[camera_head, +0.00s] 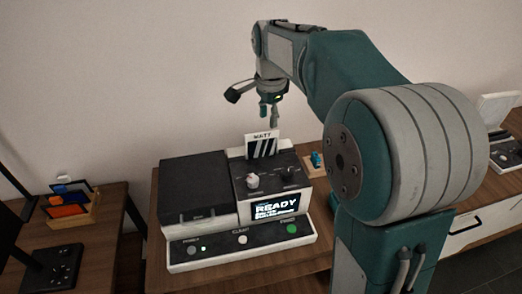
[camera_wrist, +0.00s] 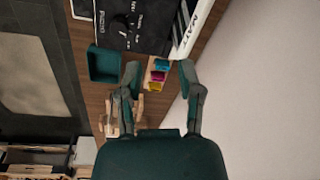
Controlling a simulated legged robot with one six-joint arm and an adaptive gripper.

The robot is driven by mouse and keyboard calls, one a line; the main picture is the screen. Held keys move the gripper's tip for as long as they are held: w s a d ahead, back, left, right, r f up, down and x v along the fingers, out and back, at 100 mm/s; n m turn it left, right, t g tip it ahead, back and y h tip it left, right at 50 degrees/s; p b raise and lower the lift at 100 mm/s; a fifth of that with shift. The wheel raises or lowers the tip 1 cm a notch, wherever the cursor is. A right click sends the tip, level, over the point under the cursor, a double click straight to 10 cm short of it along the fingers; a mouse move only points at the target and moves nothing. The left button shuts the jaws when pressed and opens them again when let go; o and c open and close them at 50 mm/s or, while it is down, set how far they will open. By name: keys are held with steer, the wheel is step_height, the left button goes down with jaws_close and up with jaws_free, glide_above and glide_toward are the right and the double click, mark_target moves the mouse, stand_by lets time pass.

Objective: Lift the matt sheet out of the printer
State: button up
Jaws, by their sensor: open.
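The matt sheet (camera_head: 262,145) stands upright out of the top of the printer (camera_head: 208,215); it is white with dark slanted stripes and the label "MATT". Its lower end is hidden in the printer. It also shows at the top of the wrist view (camera_wrist: 187,28), tilted in the picture. My gripper (camera_head: 270,115) is above the sheet, pointing down, with its fingers apart. In the wrist view my gripper (camera_wrist: 159,75) is open with nothing between its fingertips, and the sheet lies beyond them. The printer's screen reads "READY".
Small cyan, magenta and yellow blocks (camera_wrist: 158,75) sit in a wooden holder beside the printer. A teal tray (camera_wrist: 105,64) is near them. A wooden rack with coloured cards (camera_head: 72,207) stands on the left table. A pale wall (camera_head: 130,70) rises behind.

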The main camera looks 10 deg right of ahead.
mark_target(262, 145)
steer(key=w+f+m, duration=0.1)
steer(key=w, duration=0.1)
steer(key=w+f+m, duration=0.1)
steer(key=w, duration=0.1)
steer(key=w+f+m+g, duration=0.1)
steer(key=w+f, duration=0.1)
steer(key=shift+d, duration=0.1)
steer(key=shift+m, duration=0.3)
step_height(262, 145, down, 11)
steer(key=shift+c, duration=0.3)
jaws_close()
